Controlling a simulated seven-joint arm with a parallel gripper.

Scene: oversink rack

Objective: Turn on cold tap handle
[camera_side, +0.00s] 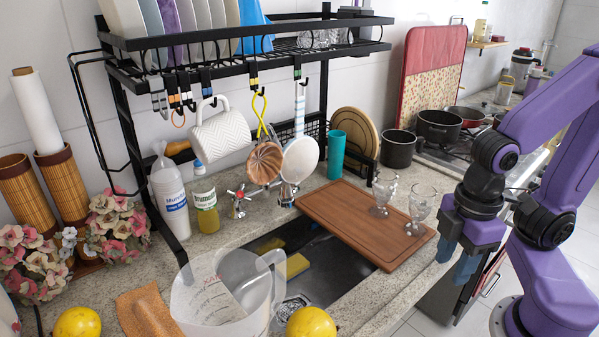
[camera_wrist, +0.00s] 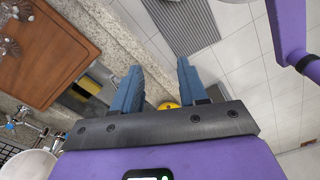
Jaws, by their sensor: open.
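My gripper (camera_side: 456,260) hangs at the right of the counter in the side view, fingers pointing down, far from the taps. In the wrist view its two blue fingers (camera_wrist: 156,82) are apart with nothing between them. A chrome tap with a red-marked handle (camera_side: 238,201) stands behind the sink in the side view. More chrome tap metal (camera_side: 287,195) shows to its right, partly hidden by a hanging white strainer. In the wrist view, chrome tap parts (camera_wrist: 22,114) lie at the left edge, with a small blue mark beside them.
A black rack (camera_side: 128,130) spans the sink, with a mug, strainers and utensils hanging near the taps. A wooden board (camera_side: 345,222) with two glasses covers the sink's right part. A clear measuring jug (camera_side: 205,300) and yellow fruit (camera_side: 311,324) stand in front.

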